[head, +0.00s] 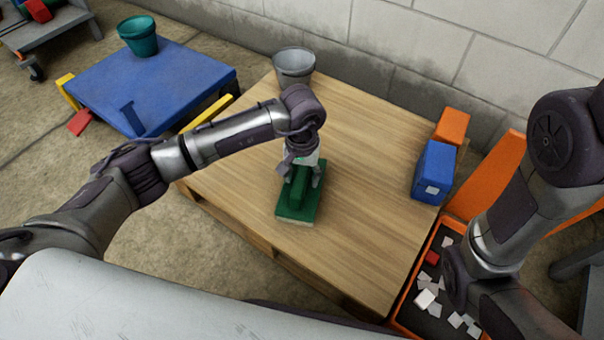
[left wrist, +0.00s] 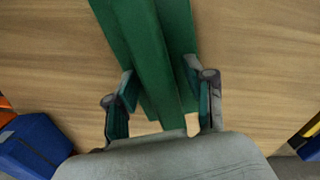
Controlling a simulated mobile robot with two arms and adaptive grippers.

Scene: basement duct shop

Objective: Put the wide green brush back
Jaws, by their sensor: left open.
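The wide green brush (head: 297,205) lies on the wooden table top, its handle ridge upward and a pale strip under its front edge. My left gripper (head: 302,178) is above it, pointing down, with its fingers on either side of the raised handle. In the left wrist view, the brush (left wrist: 150,50) runs up between the two open fingers of the left gripper (left wrist: 164,105), with small gaps beside the ridge. My right arm comes in at the right of the head view, but its gripper's fingers are not visible.
A grey bucket (head: 294,66) stands at the table's back. A blue box (head: 433,172) and an orange box (head: 452,126) stand at its right edge. An orange tray (head: 402,318) holds scraps. A blue platform (head: 190,85) bears a teal bucket (head: 138,36). The table's middle (head: 365,170) is clear.

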